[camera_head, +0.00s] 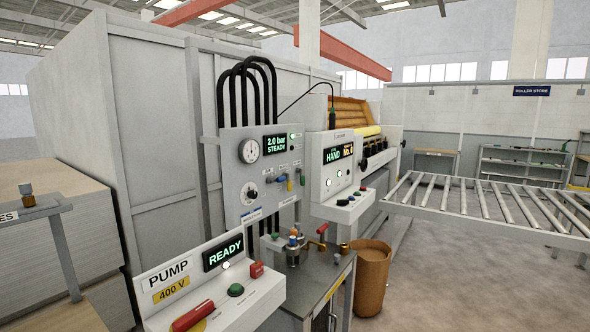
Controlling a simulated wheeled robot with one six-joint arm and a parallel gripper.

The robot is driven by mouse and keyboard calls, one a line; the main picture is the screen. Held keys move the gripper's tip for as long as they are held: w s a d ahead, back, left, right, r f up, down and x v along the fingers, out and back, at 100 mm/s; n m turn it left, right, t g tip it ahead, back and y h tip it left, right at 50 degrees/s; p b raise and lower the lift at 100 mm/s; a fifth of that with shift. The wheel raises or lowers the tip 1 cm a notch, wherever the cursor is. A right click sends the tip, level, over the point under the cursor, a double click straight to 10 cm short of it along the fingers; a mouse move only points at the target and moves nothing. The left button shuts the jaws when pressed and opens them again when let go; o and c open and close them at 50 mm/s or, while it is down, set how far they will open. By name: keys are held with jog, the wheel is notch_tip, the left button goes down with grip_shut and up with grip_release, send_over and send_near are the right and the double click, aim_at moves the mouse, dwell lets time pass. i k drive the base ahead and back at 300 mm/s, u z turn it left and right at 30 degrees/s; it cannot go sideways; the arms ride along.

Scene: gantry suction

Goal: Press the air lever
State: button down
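A grey wall panel (232,214) in the middle carries a display (275,143) reading "2.0 bar STEADY", a round gauge (249,151) and a black dial (250,194). Below, on a small grey bench, a red-ended lever (322,229) stands beside brass and metal fittings (293,251). No readable label shows which of these is the air lever. My gripper is not in view.
A pump box (165,317) with a "READY" display, red handle and green button stands in front. A control box (330,187) reading "HAND" is to the right. A brown bin (371,279) stands beside the bench. A roller conveyor (480,205) fills the right; floor in front is clear.

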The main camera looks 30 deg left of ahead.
aim_at(281, 179)
jog(key=i, duration=3)
jog(key=u, duration=3.05)
